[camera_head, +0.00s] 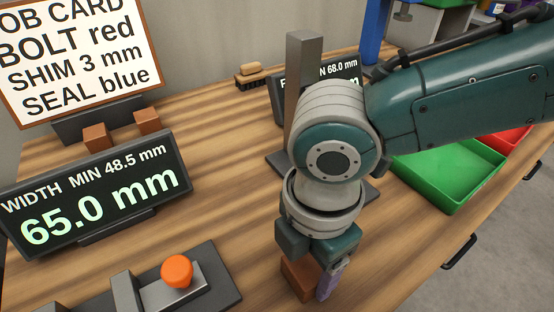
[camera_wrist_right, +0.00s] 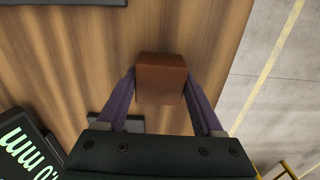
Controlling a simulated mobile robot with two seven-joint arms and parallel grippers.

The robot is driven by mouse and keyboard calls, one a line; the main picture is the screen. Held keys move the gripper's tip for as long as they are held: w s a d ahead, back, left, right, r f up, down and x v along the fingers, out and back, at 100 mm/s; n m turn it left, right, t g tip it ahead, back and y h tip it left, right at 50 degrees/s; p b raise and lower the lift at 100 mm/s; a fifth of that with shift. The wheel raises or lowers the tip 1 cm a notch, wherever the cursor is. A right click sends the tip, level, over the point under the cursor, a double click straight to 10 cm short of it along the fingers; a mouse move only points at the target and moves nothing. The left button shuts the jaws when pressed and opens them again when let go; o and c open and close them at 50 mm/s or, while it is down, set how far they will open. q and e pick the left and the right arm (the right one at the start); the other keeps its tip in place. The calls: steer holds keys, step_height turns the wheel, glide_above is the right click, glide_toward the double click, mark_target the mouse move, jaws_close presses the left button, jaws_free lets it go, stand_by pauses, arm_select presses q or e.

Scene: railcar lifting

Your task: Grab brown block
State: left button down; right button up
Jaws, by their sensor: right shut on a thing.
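A brown block (camera_head: 297,279) is between the purple fingers of my right gripper (camera_head: 313,284) near the front of the wooden table. In the right wrist view the brown block (camera_wrist_right: 162,78) is gripped between both fingertips (camera_wrist_right: 161,90). The right gripper is shut on it. I cannot tell whether the block touches the table. Two other brown blocks (camera_head: 97,137) (camera_head: 147,121) stand in front of the job card at the back left. My left gripper is not in view.
The job card (camera_head: 80,50) and a width display (camera_head: 95,195) stand at the left. A gauge with an orange knob (camera_head: 177,271) is at the front left. A green tray (camera_head: 450,175) and a red tray (camera_head: 510,140) are at the right. A brush (camera_head: 250,77) lies at the back.

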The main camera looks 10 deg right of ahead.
steer(key=c, duration=0.7)
steer(key=shift+r, duration=0.15)
